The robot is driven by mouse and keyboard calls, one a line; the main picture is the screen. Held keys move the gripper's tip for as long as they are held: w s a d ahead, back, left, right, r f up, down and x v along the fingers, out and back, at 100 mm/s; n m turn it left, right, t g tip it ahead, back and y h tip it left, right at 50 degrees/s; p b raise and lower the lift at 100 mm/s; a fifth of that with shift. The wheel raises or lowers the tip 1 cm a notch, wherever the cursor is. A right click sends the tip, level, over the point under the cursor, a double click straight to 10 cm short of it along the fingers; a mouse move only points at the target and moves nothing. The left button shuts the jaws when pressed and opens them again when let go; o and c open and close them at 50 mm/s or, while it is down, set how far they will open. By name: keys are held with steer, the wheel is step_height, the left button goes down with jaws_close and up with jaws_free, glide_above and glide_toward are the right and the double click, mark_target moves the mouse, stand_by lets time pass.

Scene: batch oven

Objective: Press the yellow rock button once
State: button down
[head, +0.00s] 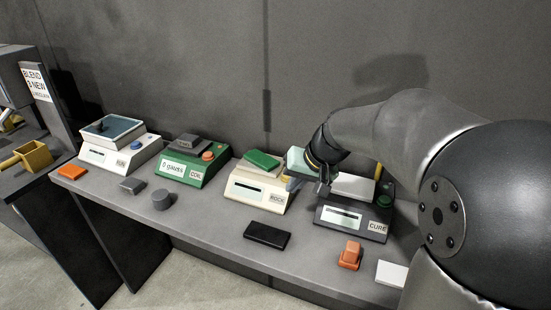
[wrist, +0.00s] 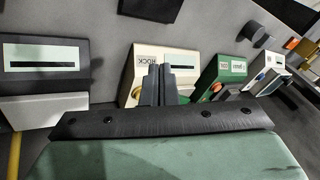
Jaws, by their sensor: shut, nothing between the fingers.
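The cream machine labelled ROCK (head: 246,189) stands in the middle of the bench, with a green block (head: 262,159) on top. In the wrist view the ROCK machine (wrist: 181,60) lies behind my fingers. A small yellow part, seemingly the rock button (wrist: 137,92), shows just left of the fingers there. In the head view my gripper hides the button's spot. My gripper (head: 291,185) is at the right side of the ROCK machine; its fingers (wrist: 158,70) are shut and empty. I cannot tell whether they touch the button.
The dark CURE machine (head: 340,228) stands close on the right, under my wrist. The green COIL machine (head: 207,178) and the white RUN machine (head: 100,158) stand left. A black block (head: 267,235), an orange block (head: 350,255) and a white block (head: 391,273) lie near the front edge.

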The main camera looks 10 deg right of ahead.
steer(key=w+d+r+t+y+b, duration=0.1)
steer(key=w+d+t, duration=0.1)
steer(key=w, duration=1.5)
steer(key=shift+w+d+r+m+t, duration=0.15)
steer(key=shift+w+d+m+t, duration=0.2)
steer(key=shift+t, duration=0.35)
steer(key=shift+s, duration=0.15)
step_height(320, 180, down, 8)
steer(key=b, duration=0.5)
steer(key=shift+b, duration=0.35)
steer(key=shift+f+b, duration=0.5)
steer(key=shift+f+b, duration=0.4)
steer(key=shift+b, duration=0.3)
